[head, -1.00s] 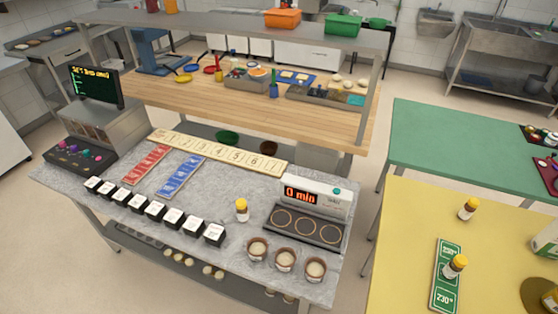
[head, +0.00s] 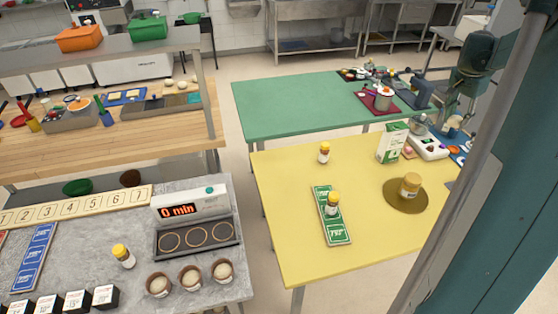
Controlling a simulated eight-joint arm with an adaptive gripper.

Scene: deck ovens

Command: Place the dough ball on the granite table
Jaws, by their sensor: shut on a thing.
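The granite table (head: 82,238) has a grey speckled top and fills the lower left of the head view. Three small brown cups (head: 190,279) of pale dough stand at its front right edge. Several pale round lumps (head: 168,86) lie on the wooden bench behind; I cannot tell which, if any, is the dough ball of the task. My gripper is not in view, so whatever it holds is hidden.
On the granite table are a 0 min timer unit (head: 190,205), a yellow-capped bottle (head: 123,256), number strip (head: 75,207) and black-and-white blocks (head: 75,300). A yellow table (head: 285,215) and green table (head: 290,105) stand to the right, across a floor gap.

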